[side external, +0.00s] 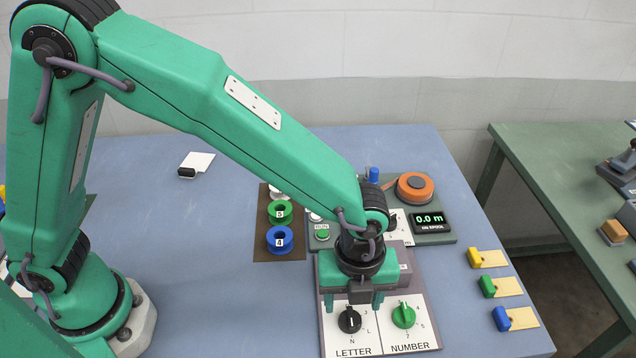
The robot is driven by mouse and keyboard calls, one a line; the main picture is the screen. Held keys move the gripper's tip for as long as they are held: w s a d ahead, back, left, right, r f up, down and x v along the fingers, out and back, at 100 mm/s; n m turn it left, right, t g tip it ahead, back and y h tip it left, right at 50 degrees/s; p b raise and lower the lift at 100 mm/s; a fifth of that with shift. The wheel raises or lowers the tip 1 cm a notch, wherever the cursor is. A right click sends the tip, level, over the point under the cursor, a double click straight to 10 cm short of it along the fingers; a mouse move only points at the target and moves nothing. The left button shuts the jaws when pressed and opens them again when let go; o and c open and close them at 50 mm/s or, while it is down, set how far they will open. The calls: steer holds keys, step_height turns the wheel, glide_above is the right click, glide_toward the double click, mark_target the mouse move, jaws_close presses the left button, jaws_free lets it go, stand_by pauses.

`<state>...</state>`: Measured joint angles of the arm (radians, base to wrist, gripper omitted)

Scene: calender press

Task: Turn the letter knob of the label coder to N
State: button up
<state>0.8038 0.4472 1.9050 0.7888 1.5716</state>
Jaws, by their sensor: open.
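The label coder (373,340) is a grey-edged white panel at the front right of the blue table. Its black letter knob (350,320) sits above the word LETTER, with the letters J, L and N visible around it. A pale mark shows on the knob, but I cannot tell which letter it points to. My gripper (354,303) points down just above and behind the black knob. Its fingers are apart and empty, one towards each side of the knob. Whether they are level with the knob is unclear. My gripper hides the upper part of the dial.
A green number knob (403,315) stands close to the right of the black one. Green (280,212) and blue (279,240) spools lie left. Coloured-ended tags line the right edge.

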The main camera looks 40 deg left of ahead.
mark_target(350, 313)
steer(key=shift+r, duration=1.8)
steer(key=shift+w+a+r, duration=0.1)
steer(key=shift+a+r, duration=0.05)
steer(key=shift+r, duration=0.05)
steer(key=s+a+r+n+t, duration=0.1)
steer(key=a+r+n, duration=0.45)
steer(key=a, duration=0.25)
steer(key=a+r+n+t+h, duration=0.1)
steer(key=a+r+n, duration=0.3)
steer(key=a+n, duration=0.35)
steer(key=s+a+r+n+t, duration=0.1)
steer(key=a+r+n+t, duration=0.1)
steer(key=a+r+n, duration=0.45)
steer(key=s+a+f+n+t+y, duration=0.1)
steer(key=s+a+n, duration=0.5)
steer(key=a, duration=0.3)
steer(key=shift+f+n+t, duration=0.25)
steer(key=shift+n+t, duration=0.05)
steer(key=shift+n, duration=0.55)
